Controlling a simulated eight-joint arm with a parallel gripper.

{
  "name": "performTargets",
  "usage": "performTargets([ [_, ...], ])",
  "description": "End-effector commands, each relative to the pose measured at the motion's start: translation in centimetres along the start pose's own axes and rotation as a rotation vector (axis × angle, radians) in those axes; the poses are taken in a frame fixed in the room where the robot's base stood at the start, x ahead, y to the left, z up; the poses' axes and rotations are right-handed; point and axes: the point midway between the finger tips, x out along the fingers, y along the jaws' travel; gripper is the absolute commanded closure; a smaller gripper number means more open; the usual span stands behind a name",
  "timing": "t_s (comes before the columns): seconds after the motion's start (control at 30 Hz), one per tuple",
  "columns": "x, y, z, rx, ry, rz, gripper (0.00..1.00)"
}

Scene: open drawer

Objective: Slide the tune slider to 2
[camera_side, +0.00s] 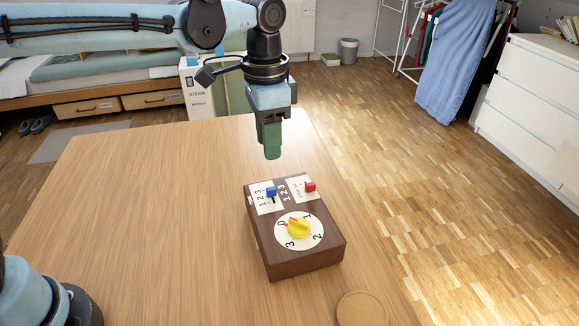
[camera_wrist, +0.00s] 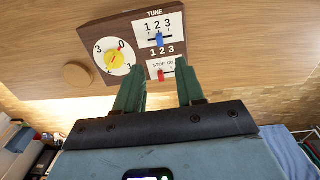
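The tune slider is a blue knob (camera_wrist: 159,40) on a white panel labelled TUNE at one end of a brown wooden box (camera_side: 306,262). In the wrist view the knob stands about level with the 2 of the scale 1, 2, 3. The blue knob also shows in the side view (camera_side: 271,192). My gripper (camera_side: 270,154) hangs above the table just behind the box, pointing down and apart from it. In the wrist view its two green fingers (camera_wrist: 160,88) are spread with nothing between them.
The box also carries a red slider (camera_side: 310,187) on a STOP GO panel and a yellow dial (camera_side: 298,229) with numbers. A round cork coaster (camera_side: 361,309) lies near the table's front edge. The wooden table (camera_side: 150,215) is clear to the left of the box.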

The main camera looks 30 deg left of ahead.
Motion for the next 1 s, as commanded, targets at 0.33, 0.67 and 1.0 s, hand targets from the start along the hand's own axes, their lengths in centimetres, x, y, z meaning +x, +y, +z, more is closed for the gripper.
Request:
performTargets([
  [0.33, -1.7, 0.0, 0.0, 0.000, 0.000, 0.000, 0.62],
  [0.67, -1.8, -0.2, 0.6, -0.018, 0.015, -0.006, 0.62],
  [1.0, -2.1, -2.3, 7.3, -0.256, 0.214, -0.079, 0.62],
])
